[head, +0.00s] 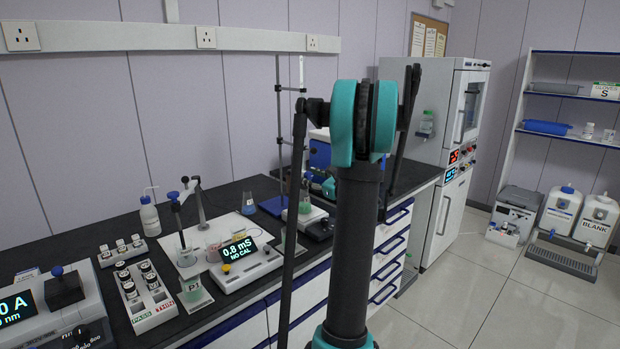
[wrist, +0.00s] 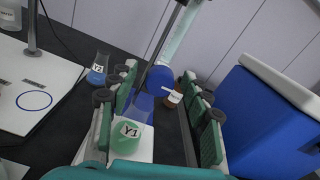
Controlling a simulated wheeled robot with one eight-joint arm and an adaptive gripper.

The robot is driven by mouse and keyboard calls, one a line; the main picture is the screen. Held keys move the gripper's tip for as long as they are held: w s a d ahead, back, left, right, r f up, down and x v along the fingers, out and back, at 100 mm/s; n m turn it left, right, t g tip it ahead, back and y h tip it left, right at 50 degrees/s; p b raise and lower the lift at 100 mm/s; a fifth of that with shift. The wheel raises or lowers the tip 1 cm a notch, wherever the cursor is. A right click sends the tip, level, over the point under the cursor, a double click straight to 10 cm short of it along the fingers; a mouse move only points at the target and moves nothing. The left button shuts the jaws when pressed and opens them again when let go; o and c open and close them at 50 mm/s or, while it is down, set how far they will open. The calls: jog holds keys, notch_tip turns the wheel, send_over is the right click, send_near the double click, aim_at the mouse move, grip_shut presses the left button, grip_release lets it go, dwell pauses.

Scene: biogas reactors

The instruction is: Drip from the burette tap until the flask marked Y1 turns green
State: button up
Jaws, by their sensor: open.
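The flask marked Y1 (wrist: 127,143) shows in the wrist view with pale green liquid in its bottom. In the head view the Y1 flask (head: 305,204) stands under the burette, partly behind my arm. The burette (wrist: 178,38) is a clear upright tube, also seen in the head view (head: 302,75). A blue round part, seemingly the burette tap (wrist: 160,79), shows near its lower end. My gripper (wrist: 159,88) is open, its green-padded fingers either side of the tap in the picture. I cannot tell whether they touch it.
The Y2 flask (wrist: 97,72) with blue liquid stands left of Y1. A brown bottle (wrist: 174,98) stands behind, and a large blue box (wrist: 262,125) is close on the right. A conductivity meter (head: 244,262) and vial racks (head: 147,293) occupy the left bench.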

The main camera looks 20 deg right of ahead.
jog(key=shift+s, duration=0.1)
jog(key=v, duration=1.1)
jog(key=shift+s+d, duration=0.15)
jog(key=shift+s, duration=0.25)
